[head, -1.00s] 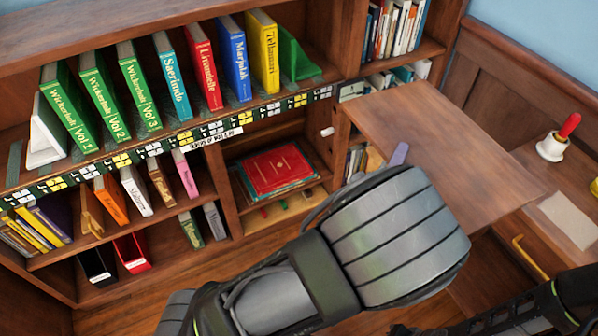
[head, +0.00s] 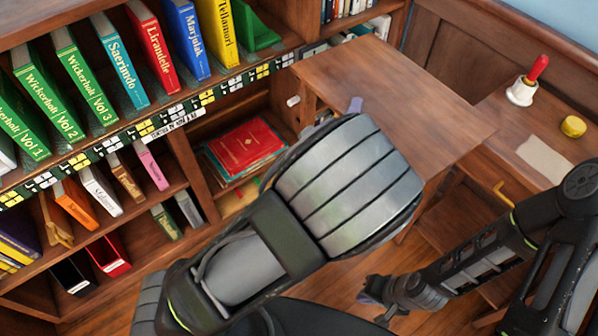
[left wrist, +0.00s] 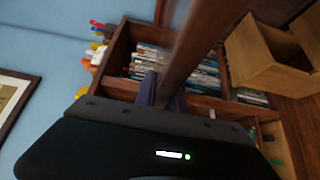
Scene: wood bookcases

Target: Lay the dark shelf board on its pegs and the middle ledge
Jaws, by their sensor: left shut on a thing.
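The brown shelf board (head: 415,95) is raised beside the bookcase in the head view, its left end near the upright. My left gripper (head: 355,105) is shut on the board's near edge; its hand hides part of the board. In the left wrist view the board (left wrist: 195,45) shows edge-on between the purple fingers of the left gripper (left wrist: 163,90). A white peg (head: 292,101) sticks out inside the bookcase, below the board's left end. I cannot make out the other pegs or the middle ledge. My right gripper (head: 375,290) is low over the floor, apart from the board; its jaws are unclear.
The bookcase (head: 185,160) holds several upright books on the left. A red book stack (head: 245,148) lies in a lower bay. A bell with a red handle (head: 522,90), a yellow tin (head: 573,126) and paper (head: 543,158) rest on a side surface at the right.

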